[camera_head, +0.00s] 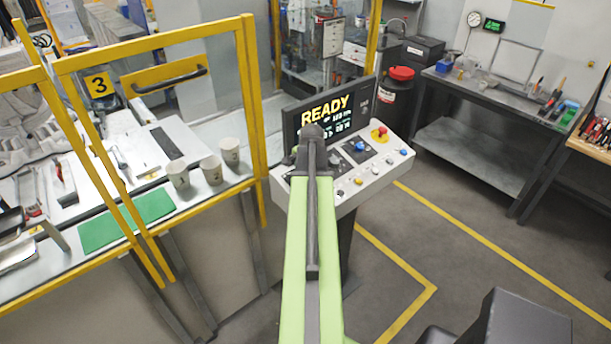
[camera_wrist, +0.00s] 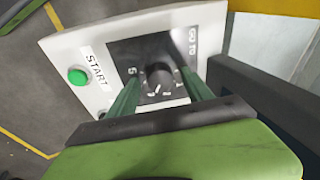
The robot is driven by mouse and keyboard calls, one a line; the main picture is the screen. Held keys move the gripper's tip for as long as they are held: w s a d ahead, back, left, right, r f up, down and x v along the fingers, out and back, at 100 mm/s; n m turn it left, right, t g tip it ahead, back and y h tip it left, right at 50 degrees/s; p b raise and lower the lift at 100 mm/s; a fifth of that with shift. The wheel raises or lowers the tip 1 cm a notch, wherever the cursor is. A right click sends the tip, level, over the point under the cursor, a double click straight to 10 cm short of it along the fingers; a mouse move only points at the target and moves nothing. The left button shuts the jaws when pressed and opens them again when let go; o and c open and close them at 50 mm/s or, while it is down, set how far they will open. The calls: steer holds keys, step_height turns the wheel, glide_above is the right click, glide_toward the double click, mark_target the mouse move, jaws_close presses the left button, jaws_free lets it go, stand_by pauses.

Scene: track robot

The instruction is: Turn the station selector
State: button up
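The station selector is a round dark knob (camera_wrist: 160,76) on a black plate (camera_wrist: 125,47) with small white position marks, seen in the wrist view. The plate reads "GO TO" on its right side. I cannot clearly tell which mark the knob points at. My gripper (camera_wrist: 159,88) is open, with one green finger on each side of the knob. Whether the fingers touch it I cannot tell. In the head view my gripper (camera_head: 312,150) is over the control panel (camera_head: 345,197) and my arm hides the selector.
A green START button (camera_wrist: 78,76) sits beside the plate. The panel also carries a blue button (camera_head: 360,146), a red emergency knob (camera_head: 380,133) and a screen reading READY (camera_head: 327,112). A yellow-framed fence (camera_head: 254,120) and paper cups (camera_head: 211,170) stand to the left.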

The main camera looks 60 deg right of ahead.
steer(key=p+v, duration=1.6)
steer(key=v, duration=0.1)
steer(key=shift+r, duration=0.25)
steer(key=shift+a, duration=0.1)
